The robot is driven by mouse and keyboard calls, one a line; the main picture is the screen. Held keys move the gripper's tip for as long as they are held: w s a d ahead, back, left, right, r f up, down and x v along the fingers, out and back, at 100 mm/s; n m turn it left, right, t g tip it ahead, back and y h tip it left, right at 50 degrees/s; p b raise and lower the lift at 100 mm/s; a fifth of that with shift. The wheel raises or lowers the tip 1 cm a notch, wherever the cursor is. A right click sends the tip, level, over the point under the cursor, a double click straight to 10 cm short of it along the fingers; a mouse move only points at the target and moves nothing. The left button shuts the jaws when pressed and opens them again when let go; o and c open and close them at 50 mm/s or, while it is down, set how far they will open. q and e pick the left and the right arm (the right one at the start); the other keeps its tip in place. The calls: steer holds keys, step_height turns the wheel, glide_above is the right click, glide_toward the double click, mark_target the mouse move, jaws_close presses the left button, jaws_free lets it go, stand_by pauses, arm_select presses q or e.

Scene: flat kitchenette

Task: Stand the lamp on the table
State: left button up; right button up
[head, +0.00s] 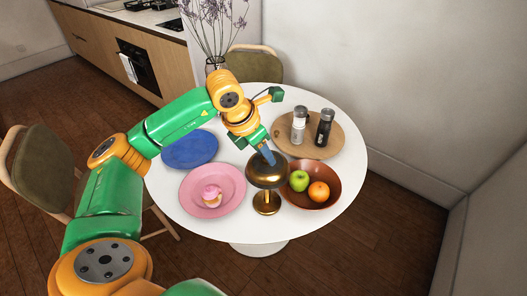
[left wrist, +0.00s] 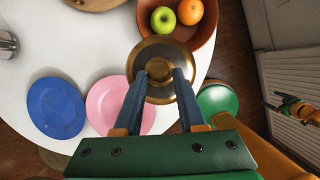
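The lamp (head: 266,175) is brass-coloured, with a domed shade on a stem and a round foot (head: 266,208). It is upright on the white table (head: 230,229) near its front edge. In the left wrist view I see the round lamp shade (left wrist: 160,52) from above. My left gripper (head: 268,157) is at the top of the shade. In the left wrist view its two fingers (left wrist: 160,73) are apart over the shade; I cannot tell whether they touch it. What seems to be my right gripper (left wrist: 272,99) shows small at the right edge of that view.
A brown bowl (head: 325,201) with a green apple (head: 299,180) and an orange (head: 318,191) is right beside the lamp. Beyond are a blue plate (head: 190,150) and a wooden board (head: 315,152) with two shakers.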

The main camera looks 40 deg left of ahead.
arm_select(q)
steer(key=shift+o, duration=1.3)
steer(key=shift+s+r, duration=0.1)
steer(key=v, duration=1.2)
